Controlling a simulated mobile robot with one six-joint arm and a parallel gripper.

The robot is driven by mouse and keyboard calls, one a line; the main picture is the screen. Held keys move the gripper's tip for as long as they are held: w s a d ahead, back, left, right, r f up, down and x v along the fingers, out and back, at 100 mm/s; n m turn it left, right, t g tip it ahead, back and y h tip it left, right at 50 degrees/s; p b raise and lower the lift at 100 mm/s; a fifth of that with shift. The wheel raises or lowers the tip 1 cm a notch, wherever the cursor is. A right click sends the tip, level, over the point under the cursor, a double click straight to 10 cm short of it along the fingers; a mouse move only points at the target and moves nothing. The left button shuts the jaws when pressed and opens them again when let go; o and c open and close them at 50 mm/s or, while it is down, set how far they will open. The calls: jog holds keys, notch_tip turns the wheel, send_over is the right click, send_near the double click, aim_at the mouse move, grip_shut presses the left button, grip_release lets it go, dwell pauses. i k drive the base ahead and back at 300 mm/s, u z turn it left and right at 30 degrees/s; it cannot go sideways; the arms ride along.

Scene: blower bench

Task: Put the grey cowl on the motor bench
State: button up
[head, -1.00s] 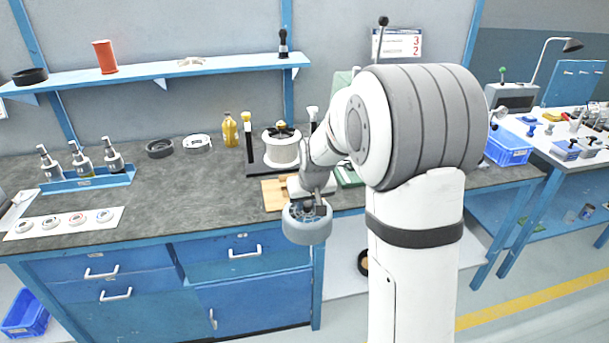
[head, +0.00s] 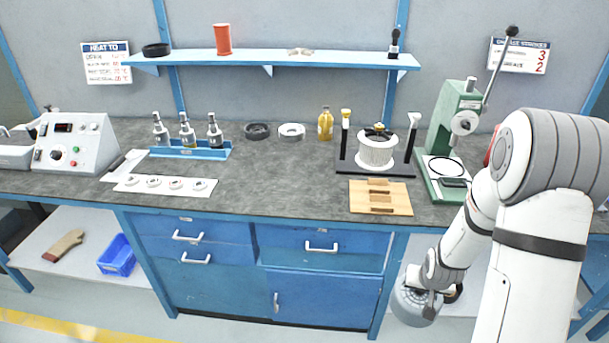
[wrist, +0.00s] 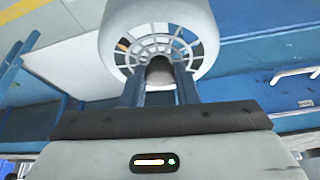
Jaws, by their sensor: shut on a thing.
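The grey cowl (head: 408,308) is a round ring with a spoked grille. My gripper (head: 432,292) is shut on it and holds it in the air in front of the bench, below the worktop's edge. In the wrist view the cowl (wrist: 202,28) faces the camera, with my gripper's fingers (wrist: 160,92) at the grille's dark centre. The long blue bench (head: 300,182) has a dark grey top. On it a white cylindrical unit (head: 377,152), perhaps the motor, stands on a dark base between two posts. No label shows which bench is the motor bench.
A wooden block board (head: 380,197) lies at the bench's front edge, beside a green lever press (head: 440,170). Behind are a yellow bottle (head: 325,124), a white ring (head: 292,131) and a black ring (head: 257,131). A bottle rack (head: 190,150) stands left. The worktop's middle is clear.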

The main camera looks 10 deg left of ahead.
aim_at(312, 189)
jog(key=u, duration=0.6)
jog(key=i, duration=0.1)
jog(key=z, duration=2.4)
jog(key=k, duration=2.2)
jog(key=u, duration=1.45)
jog(key=i, duration=1)
